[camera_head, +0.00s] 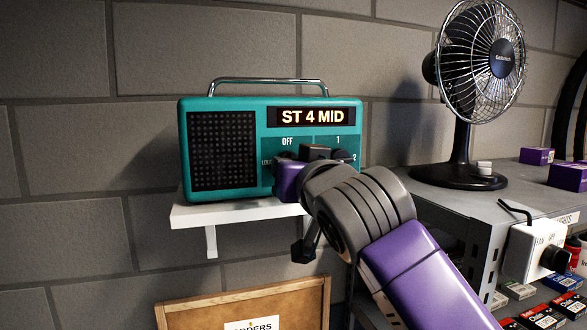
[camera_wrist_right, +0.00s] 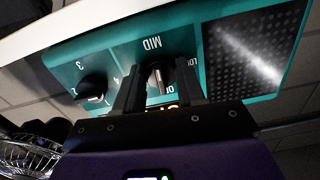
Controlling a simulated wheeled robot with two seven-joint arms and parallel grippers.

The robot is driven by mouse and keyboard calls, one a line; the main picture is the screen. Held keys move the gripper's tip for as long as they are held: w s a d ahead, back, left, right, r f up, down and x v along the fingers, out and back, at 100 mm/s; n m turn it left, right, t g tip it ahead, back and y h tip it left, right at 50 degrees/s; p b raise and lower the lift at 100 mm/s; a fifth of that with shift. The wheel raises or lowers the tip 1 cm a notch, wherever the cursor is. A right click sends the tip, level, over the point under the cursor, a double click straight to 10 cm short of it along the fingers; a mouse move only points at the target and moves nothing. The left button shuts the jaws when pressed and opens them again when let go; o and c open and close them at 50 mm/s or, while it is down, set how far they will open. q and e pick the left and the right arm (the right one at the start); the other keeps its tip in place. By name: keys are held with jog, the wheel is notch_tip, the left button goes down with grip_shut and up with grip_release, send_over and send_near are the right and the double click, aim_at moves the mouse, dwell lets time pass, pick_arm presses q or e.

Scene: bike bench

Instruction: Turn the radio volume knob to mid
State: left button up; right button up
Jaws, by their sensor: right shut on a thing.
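The teal radio (camera_head: 268,115) stands on a white wall shelf; its lit display (camera_head: 312,117) reads "ST 4 MID". In the right wrist view the volume knob (camera_wrist_right: 156,76) has MID and LOW printed around it. My right gripper (camera_wrist_right: 158,88) is shut on this knob, one dark finger on each side. In the head view my right gripper (camera_head: 290,180) is at the radio's lower front, and its own wrist hides the fingers and the volume knob. The other knob (camera_wrist_right: 92,88), with numbers around it, is beside the gripper and apart from it. My left gripper is out of view.
The white shelf (camera_head: 230,213) is narrow under the radio. A black desk fan (camera_head: 458,150) stands on a grey metal cabinet (camera_head: 450,207) to the right, with purple boxes beyond it. A wood-framed board (camera_head: 190,312) is below the shelf.

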jog(key=o, duration=1)
jog(key=b+v, duration=0.2)
jog(key=v, duration=0.5)
jog(key=shift+s+d, duration=0.1)
jog(key=shift+s, duration=0.15)
